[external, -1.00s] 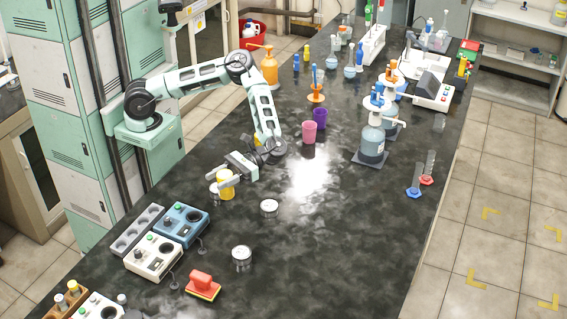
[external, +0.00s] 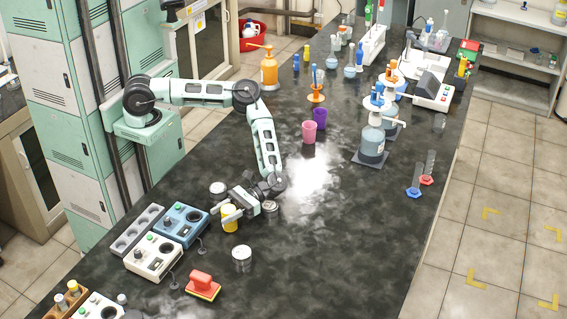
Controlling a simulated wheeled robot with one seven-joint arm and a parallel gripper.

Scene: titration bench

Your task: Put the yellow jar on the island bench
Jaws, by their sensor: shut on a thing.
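The yellow jar (external: 230,223) is a small cylinder in the lower middle of the external view. My gripper (external: 230,213) is shut on it, with the fingers partly covering its upper side. The jar is over the dark stone top of the island bench (external: 330,240). I cannot tell whether its base touches the top or hangs a little above it.
A blue stirrer box (external: 182,222) is to the left, a red stamp-like block (external: 203,284) in front. The bench's right front is clear.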

